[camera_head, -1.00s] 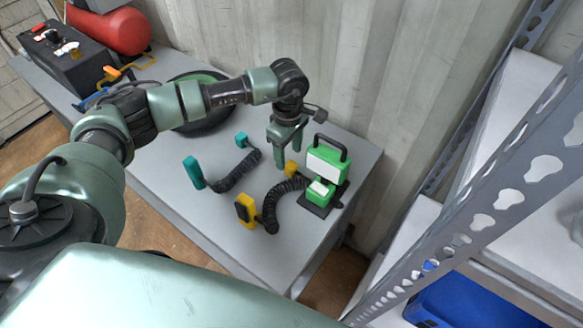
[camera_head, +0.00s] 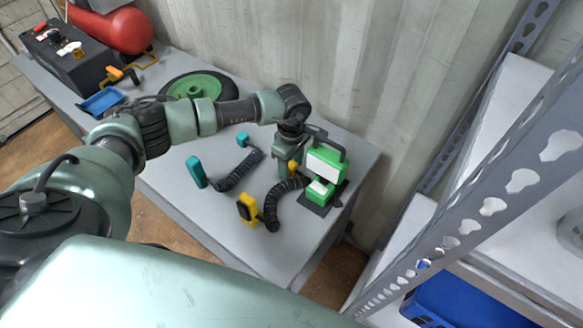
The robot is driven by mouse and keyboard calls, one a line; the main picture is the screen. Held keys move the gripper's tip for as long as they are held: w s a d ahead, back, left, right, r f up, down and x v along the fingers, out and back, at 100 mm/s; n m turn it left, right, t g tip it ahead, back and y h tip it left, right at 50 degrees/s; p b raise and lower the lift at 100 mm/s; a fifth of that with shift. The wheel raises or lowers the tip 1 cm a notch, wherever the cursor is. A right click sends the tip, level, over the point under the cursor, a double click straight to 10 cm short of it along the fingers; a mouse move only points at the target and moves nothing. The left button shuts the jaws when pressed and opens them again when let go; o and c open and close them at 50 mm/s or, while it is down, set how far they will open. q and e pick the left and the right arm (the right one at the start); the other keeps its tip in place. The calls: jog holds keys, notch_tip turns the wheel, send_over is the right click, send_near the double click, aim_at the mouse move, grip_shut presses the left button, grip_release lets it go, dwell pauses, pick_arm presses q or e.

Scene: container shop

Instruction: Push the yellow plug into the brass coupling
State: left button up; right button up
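A black ribbed hose (camera_head: 280,191) on the grey table has a small yellow block (camera_head: 293,168) at its far end and a larger yellow-and-black piece (camera_head: 247,208) at its near end. I cannot tell for certain which is the plug. My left gripper (camera_head: 283,170) points down right beside the small yellow block, left of a green and white device (camera_head: 322,165). Its fingers partly overlap the block, so I cannot tell whether it is open or shut on it. I cannot make out the brass coupling clearly. My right gripper is not in view.
A second hose with teal ends (camera_head: 196,172) lies left of the yellow one. A green-centred black wheel (camera_head: 200,86), a blue tray (camera_head: 102,101), a black box (camera_head: 65,55) and a red tank (camera_head: 115,30) are further left. A metal shelf (camera_head: 500,185) stands at the right.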

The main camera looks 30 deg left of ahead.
aim_at(291, 164)
pick_arm(q)
grip_shut()
jog(key=shift+r, duration=0.15)
notch_tip(291, 164, up, 20)
jog(key=b, duration=0.4)
jog(key=shift+f, duration=0.2)
